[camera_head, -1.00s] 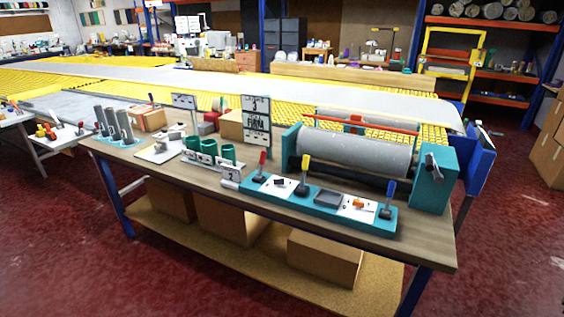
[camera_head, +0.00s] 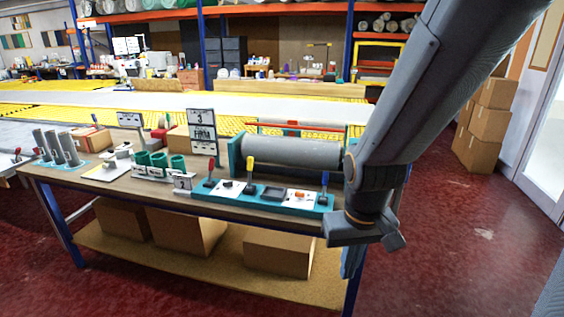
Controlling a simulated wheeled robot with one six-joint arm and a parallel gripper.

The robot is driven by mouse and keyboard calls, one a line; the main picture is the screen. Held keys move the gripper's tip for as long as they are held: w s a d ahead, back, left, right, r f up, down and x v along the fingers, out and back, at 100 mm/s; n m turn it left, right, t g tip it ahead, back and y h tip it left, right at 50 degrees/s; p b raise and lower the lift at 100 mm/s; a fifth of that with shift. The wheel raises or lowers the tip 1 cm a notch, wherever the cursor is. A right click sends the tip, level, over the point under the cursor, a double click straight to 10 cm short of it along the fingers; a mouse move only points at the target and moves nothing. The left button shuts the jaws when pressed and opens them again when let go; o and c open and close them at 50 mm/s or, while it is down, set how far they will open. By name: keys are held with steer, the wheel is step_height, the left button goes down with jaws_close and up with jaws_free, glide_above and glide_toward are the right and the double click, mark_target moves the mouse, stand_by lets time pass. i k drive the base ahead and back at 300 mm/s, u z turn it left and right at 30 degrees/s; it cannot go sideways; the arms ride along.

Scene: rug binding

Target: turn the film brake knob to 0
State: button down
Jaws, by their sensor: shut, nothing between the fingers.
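A long teal control panel (camera_head: 262,197) lies along the table's front edge. It carries a black knob (camera_head: 226,184) and an orange knob (camera_head: 299,194) on white plates, with red, yellow and blue levers. I cannot read which knob is the film brake. The grey film roll (camera_head: 290,153) lies in its teal stand behind the panel. My arm hangs down at the right and hides the stand's right end. My gripper (camera_head: 394,241) is at the arm's lower end, right of the panel and apart from both knobs. It is shut and empty; its fingers are hard to make out.
The wooden table (camera_head: 120,188) holds teal cups (camera_head: 160,163), grey tubes (camera_head: 67,147) and a sign (camera_head: 202,130). Cardboard boxes (camera_head: 280,252) sit on the shelf below. The red floor at right is open, with stacked boxes (camera_head: 484,125) beyond.

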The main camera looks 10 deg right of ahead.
mark_target(298, 195)
steer(key=u, duration=0.2)
steer(key=k, duration=0.3)
steer(key=z, duration=0.75)
steer(key=i, duration=1.4)
steer(key=u, duration=0.5)
